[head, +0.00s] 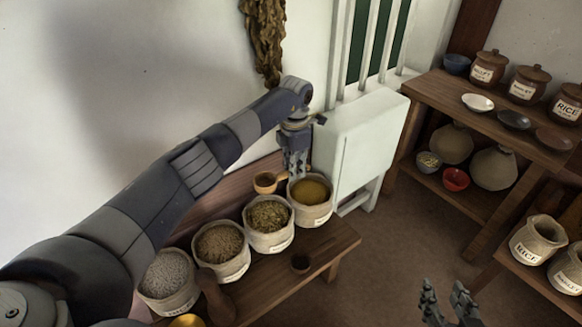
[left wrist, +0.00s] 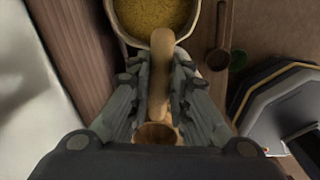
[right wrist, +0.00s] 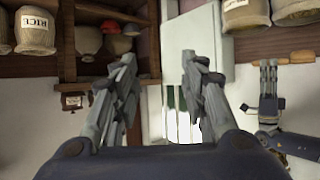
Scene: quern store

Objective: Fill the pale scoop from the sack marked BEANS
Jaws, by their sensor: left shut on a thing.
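My left gripper (head: 296,172) is shut on the handle of a pale tan wooden scoop (head: 265,183), beside the sack of yellow grain (head: 312,200). In the left wrist view the scoop's handle (left wrist: 160,75) runs between the fingers, its bowl (left wrist: 157,133) nearer the wrist; I see no beans in it. Several open sacks stand in a row on the bench: yellow grain, mixed husky grain (head: 269,218), brown contents (head: 221,246) and grey contents (head: 167,275). Their labels are too small to read, so I cannot tell which says BEANS. My right gripper (head: 447,296) is open and empty.
A dark scoop (head: 300,263) lies on the bench (head: 335,248) in front of the sacks. A pale cabinet (head: 362,140) stands right of the yellow-grain sack. Shelves (head: 430,95) with jars and bowls, and a sack marked RICE (head: 538,240), are at right.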

